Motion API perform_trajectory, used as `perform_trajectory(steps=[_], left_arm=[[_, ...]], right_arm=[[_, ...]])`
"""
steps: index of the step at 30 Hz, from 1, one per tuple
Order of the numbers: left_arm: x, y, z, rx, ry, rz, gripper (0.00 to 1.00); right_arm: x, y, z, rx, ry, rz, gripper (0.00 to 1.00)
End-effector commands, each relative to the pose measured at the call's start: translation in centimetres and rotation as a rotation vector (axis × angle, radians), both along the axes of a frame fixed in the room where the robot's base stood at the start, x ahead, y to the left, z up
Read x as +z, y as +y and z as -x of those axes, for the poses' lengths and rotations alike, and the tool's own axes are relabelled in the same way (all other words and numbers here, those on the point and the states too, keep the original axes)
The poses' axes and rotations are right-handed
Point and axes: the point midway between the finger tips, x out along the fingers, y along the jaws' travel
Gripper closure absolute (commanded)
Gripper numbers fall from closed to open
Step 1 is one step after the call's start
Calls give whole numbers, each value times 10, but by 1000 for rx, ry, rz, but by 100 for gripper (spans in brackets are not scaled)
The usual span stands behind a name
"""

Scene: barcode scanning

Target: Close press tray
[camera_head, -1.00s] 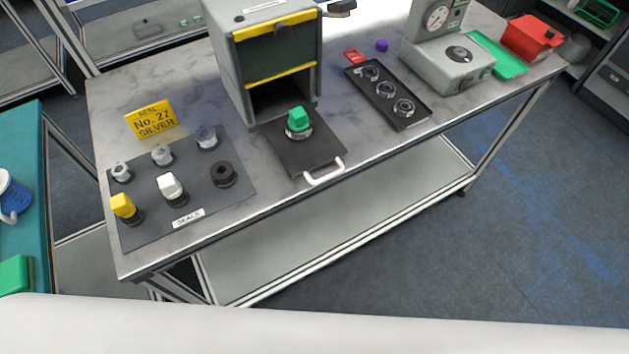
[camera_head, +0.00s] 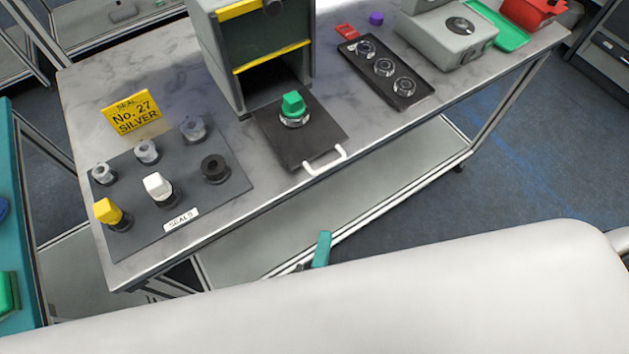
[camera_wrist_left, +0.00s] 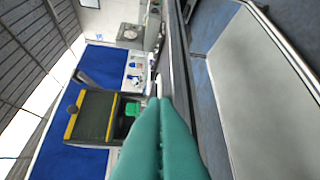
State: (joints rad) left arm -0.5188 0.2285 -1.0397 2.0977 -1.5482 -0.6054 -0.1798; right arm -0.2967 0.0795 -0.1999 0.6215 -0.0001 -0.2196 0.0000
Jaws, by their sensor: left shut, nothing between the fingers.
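The press (camera_head: 220,60), a grey box with yellow stripes, stands on the marble-topped table; it also shows in the left wrist view (camera_wrist_left: 97,115). Its dark tray (camera_head: 320,125) sticks out at the front, pulled out, with a white handle (camera_head: 328,162) near the table edge. A green-capped seal (camera_head: 293,106) stands on the tray; its cap shows in the wrist view (camera_wrist_left: 132,108). My left gripper (camera_head: 322,246), with teal fingers, is in front of the table edge, below and apart from the handle. In the wrist view its fingers (camera_wrist_left: 160,105) are shut and empty. My right gripper is not in view.
A dark mat (camera_head: 135,205) with several seals lies left of the tray, near a yellow sign (camera_head: 133,112). A black holder (camera_head: 420,94) with round pieces lies to the right. A grey gauge device (camera_head: 445,45) and green tray (camera_head: 492,22) stand farther right.

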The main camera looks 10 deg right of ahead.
Motion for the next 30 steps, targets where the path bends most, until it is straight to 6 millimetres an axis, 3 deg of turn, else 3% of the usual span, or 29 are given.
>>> perform_trajectory(steps=[15,18,24,30], left_arm=[[-11,-41,-90,1,0,-1,100],[-16,-32,-105,0,-1,-4,100],[-22,-26,-120,0,1,-3,100],[-24,-25,-123,0,3,0,100]], right_arm=[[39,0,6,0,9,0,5],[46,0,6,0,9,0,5],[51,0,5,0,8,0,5],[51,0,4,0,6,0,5]])
